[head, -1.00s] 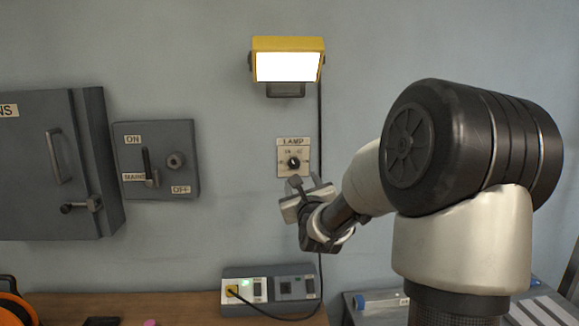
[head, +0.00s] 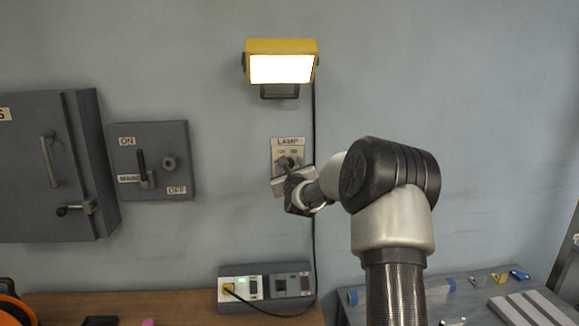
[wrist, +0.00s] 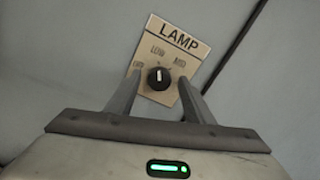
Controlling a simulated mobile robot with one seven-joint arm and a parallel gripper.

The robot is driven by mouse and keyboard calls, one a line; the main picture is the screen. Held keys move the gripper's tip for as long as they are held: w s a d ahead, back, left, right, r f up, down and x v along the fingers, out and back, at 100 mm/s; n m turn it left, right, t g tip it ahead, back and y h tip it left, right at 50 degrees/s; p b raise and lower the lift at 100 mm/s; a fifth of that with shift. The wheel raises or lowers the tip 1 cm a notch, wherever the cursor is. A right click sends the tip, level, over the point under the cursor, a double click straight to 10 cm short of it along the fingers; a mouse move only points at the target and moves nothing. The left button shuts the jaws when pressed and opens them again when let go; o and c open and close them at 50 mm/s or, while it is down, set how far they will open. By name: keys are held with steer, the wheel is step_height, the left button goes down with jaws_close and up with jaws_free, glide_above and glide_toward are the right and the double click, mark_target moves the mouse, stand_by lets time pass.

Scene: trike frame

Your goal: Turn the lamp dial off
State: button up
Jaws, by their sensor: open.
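The lamp dial (wrist: 159,78) is a black round knob with a white mark on a beige plate labelled LAMP (wrist: 181,38). In the wrist view the knob shows between the two fingers of my gripper (wrist: 158,92), which are open with one on each side. I cannot tell whether they touch it. In the head view my gripper (head: 290,172) is at the lower part of the plate (head: 289,146) and partly covers the dial. The yellow wall lamp (head: 281,45) above is brightly lit.
A black cable (head: 314,120) runs down the wall right of the plate to a socket box (head: 240,288) on the wooden bench. A grey mains switch box (head: 183,140) is on the wall to the left. The wall around the plate is otherwise clear.

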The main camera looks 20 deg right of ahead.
steer(key=c, duration=1)
steer(key=shift+c, duration=0.2)
steer(key=shift+f+b, duration=0.1)
steer(key=shift+b, duration=0.2)
steer(key=n+b, duration=0.1)
steer(key=b, duration=0.1)
steer(key=shift+f+b, duration=0.2)
steer(key=shift+b, duration=0.15)
steer(key=n+b, duration=0.3)
steer(key=b, duration=0.2)
steer(key=shift+n, duration=0.4)
steer(key=shift+r+n+b, duration=0.2)
steer(key=shift+n+b, duration=3.15)
steer(key=shift+n, duration=0.15)
